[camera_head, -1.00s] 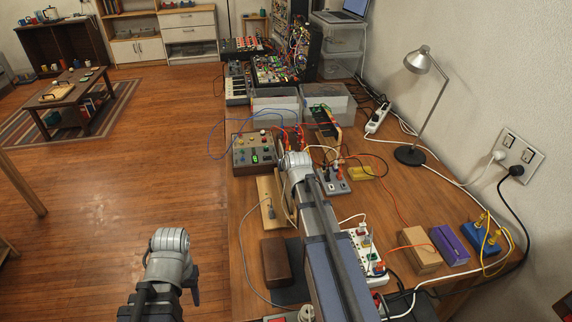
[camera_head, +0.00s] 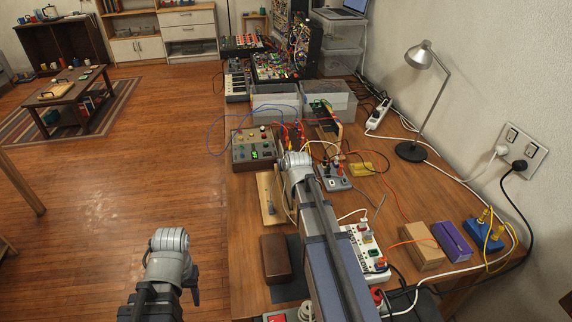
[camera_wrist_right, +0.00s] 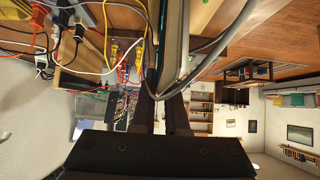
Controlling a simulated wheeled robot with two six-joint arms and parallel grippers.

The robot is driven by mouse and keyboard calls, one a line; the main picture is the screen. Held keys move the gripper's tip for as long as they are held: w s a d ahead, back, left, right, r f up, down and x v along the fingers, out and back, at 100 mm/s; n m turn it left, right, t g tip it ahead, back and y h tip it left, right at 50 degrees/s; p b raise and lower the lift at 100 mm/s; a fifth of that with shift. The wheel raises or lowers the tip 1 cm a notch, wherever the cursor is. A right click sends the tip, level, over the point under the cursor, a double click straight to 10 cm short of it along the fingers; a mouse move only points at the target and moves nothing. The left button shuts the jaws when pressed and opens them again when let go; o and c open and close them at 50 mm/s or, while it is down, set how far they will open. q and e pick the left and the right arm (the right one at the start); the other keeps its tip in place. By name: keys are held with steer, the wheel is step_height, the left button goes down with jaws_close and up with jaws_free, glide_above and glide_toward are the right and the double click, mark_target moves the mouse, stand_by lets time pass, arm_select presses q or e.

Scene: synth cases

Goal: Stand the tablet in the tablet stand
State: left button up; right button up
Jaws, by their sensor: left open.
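In the right wrist view a thin grey slab with a silver edge, seen nearly edge-on, is the tablet (camera_wrist_right: 173,42). It runs down between the two dark fingers of my right gripper (camera_wrist_right: 161,98), which look closed on it. In the head view my right arm hides that gripper and most of the tablet. My left gripper (camera_head: 194,285) is open and empty, low at the left, over the floor beside the table. I cannot pick out the tablet stand for sure; a light wooden board (camera_head: 266,190) lies left of my right arm.
A brown case (camera_head: 275,260) lies near the table's left edge. A white power strip (camera_head: 362,250), a cardboard box (camera_head: 421,246), a purple box (camera_head: 452,241) and a lamp (camera_head: 411,152) stand to the right. Loose cables cross the table. A control box (camera_head: 253,148) stands farther back.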

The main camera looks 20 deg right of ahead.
steer(key=o, duration=0.5)
steer(key=shift+s+r, duration=0.1)
steer(key=p+v, duration=0.4)
steer(key=v, duration=0.2)
steer(key=shift+s+a+r, duration=0.1)
steer(key=shift+s+r, duration=0.1)
steer(key=shift+r, duration=0.15)
steer(key=shift+s+a+r+p, duration=0.1)
steer(key=shift+s+r+p, duration=0.15)
steer(key=shift+s+p, duration=0.2)
steer(key=shift+w, duration=0.1)
steer(key=shift+f, duration=0.1)
